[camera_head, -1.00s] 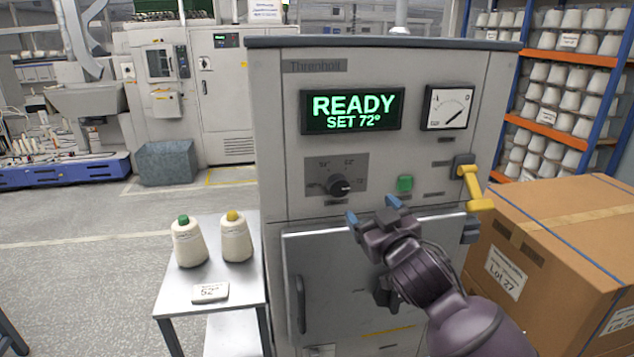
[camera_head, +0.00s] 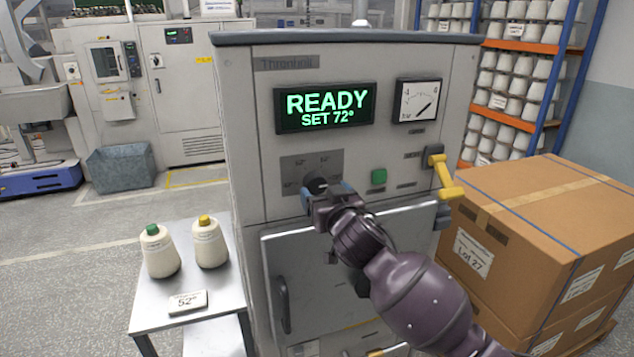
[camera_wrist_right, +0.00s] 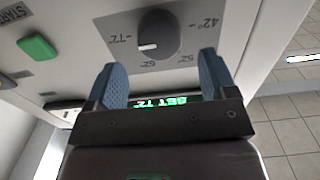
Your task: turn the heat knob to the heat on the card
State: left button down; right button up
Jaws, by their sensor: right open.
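The black heat knob (camera_head: 316,182) sits on a dark plate on the machine front. It also shows in the right wrist view (camera_wrist_right: 158,32), with its white mark toward the 72 label. The plate also carries marks for 62, 52 and 42. The green display (camera_head: 324,106) reads READY, SET 72°. The card (camera_head: 188,302) on the side table reads 52°. My right gripper (camera_head: 326,195) is open just in front of the knob. In the right wrist view, its blue fingers (camera_wrist_right: 160,72) point at the knob, with nothing between them. My left gripper is out of view.
A green button (camera_head: 379,177) and a yellow lever (camera_head: 446,180) are right of the knob. The machine door (camera_head: 400,235) is below. Two cones stand on the side table (camera_head: 150,322). A large carton (camera_head: 540,230) is at the right.

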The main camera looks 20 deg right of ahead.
aim_at(318, 184)
jog(key=shift+w+a+p, duration=0.1)
jog(key=shift+w+p, duration=0.2)
jog(key=shift+w, duration=2.15)
jog(key=c, duration=0.9)
